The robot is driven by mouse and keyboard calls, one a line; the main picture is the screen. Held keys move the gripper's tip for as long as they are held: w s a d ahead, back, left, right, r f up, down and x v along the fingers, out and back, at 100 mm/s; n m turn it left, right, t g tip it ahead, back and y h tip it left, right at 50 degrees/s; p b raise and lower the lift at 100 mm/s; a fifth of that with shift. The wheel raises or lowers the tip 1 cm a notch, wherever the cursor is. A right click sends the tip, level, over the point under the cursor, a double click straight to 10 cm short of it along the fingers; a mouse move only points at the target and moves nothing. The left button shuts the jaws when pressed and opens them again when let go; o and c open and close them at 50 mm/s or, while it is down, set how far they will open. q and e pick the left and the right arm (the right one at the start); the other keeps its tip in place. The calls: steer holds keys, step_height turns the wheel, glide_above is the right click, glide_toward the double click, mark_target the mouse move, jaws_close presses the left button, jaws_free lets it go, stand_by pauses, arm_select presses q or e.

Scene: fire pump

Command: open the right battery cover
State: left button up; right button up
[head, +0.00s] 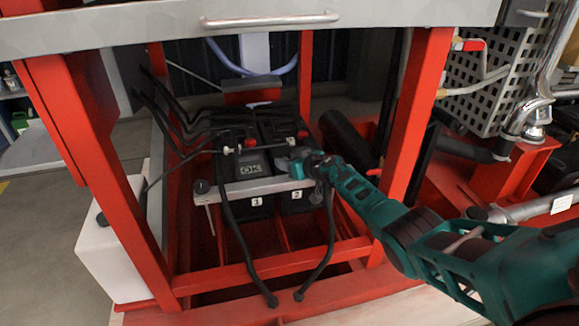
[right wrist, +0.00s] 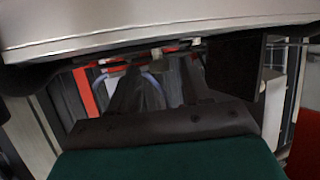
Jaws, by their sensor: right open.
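Two black batteries stand side by side in the red frame, with white labels 1 and 2 on their fronts. The right battery (head: 298,201) carries label 2, and its dark top (head: 279,126) is partly hidden by my right gripper. The left battery (head: 256,205) has an OK plate above it. My right gripper (head: 296,160) is at the front upper edge of the right battery, close above the metal bar. Its fingers (right wrist: 160,80) look apart in the right wrist view, and I see nothing between them that is held. I cannot tell whether it touches the cover. My left gripper is out of view.
A grey metal bar (head: 258,188) crosses the battery fronts. Black cables (head: 238,240) hang in front and more run behind left. Red posts (head: 405,110) stand either side, and a grey panel with a handle (head: 270,20) overhangs the top.

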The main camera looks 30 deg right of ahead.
steer(key=shift+c, duration=0.4)
jaws_close()
stand_by(0.4)
